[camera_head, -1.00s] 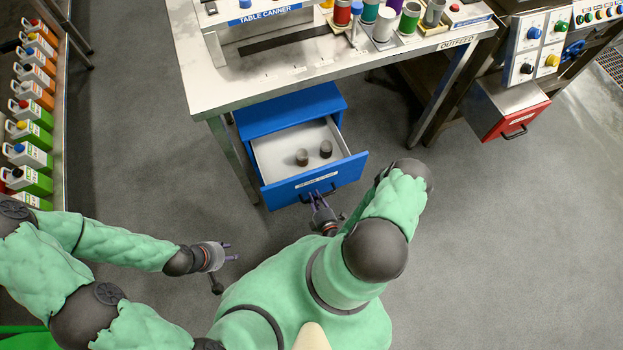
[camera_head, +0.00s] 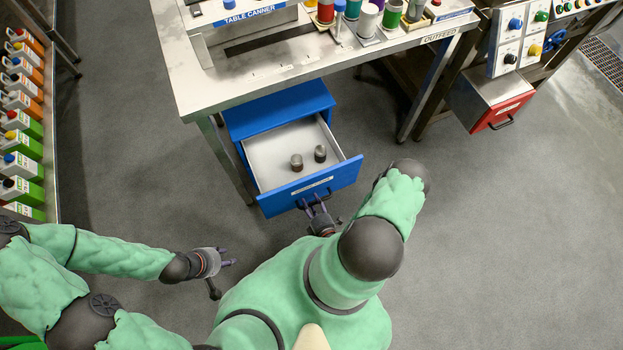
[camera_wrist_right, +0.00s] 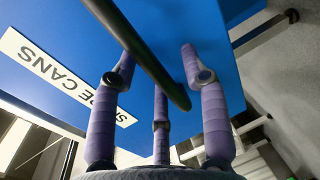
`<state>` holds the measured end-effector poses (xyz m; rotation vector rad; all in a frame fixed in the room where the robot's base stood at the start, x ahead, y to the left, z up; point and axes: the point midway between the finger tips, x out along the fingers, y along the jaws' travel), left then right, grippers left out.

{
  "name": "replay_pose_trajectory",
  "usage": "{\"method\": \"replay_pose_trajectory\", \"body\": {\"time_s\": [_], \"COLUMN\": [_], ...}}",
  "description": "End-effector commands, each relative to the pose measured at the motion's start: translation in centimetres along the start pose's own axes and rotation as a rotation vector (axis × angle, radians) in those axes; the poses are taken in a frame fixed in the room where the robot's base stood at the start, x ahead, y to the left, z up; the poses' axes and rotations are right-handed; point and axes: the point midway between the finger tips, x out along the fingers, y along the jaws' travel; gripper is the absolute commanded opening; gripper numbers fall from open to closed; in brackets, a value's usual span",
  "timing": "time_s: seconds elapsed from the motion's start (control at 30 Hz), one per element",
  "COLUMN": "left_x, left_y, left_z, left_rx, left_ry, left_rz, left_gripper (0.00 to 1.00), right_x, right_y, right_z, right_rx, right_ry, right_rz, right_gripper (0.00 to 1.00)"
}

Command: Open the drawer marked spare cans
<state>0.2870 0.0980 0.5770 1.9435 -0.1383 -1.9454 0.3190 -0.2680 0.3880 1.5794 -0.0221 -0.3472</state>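The blue drawer marked spare cans (camera_head: 335,182) is pulled well out of its blue cabinet (camera_head: 280,108) under the table. Two small dark cans (camera_head: 297,162) (camera_head: 320,153) stand inside. My right gripper (camera_head: 314,208) is at the drawer front, with its purple fingers (camera_wrist_right: 158,58) bent around the dark bar handle (camera_wrist_right: 140,50). The exact finger contact is partly hidden. My left gripper (camera_head: 230,257) is open and empty, left of the drawer over the floor.
The metal table (camera_head: 215,90) with the canner and several coloured cans stands above the drawer. A red drawer (camera_head: 495,112) is on the machine at right. A rack of bottles (camera_head: 22,120) lines the left edge. The floor around the drawer front is clear.

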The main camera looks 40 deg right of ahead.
Motion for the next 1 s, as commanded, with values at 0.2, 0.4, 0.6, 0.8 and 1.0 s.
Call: {"method": "replay_pose_trajectory", "body": {"time_s": [0.2, 0.4, 0.6, 0.8, 1.0], "left_x": [0.0, 0.0, 0.0, 0.0, 0.0], "left_y": [0.0, 0.0, 0.0, 0.0, 0.0], "left_z": [0.0, 0.0, 0.0, 0.0, 0.0], "left_rx": [0.000, 0.000, 0.000, 0.000, 0.000], "left_ry": [0.000, 0.000, 0.000, 0.000, 0.000], "left_rz": [0.000, 0.000, 0.000, 0.000, 0.000], "left_gripper": [0.40, 0.40, 0.40, 0.40, 0.40], "right_x": [0.0, -1.2, -3.7, -6.1, -8.3], "right_y": [0.0, 0.0, -0.1, -0.1, -0.1], "right_z": [0.0, 0.1, 0.2, 0.2, 0.2], "right_rx": [0.000, 0.001, 0.002, 0.002, 0.001], "right_ry": [-0.001, -0.004, -0.006, -0.007, -0.006], "right_rz": [0.001, -0.001, -0.002, -0.002, -0.002], "right_gripper": [0.46, 0.46, 0.46, 0.46, 0.46]}}
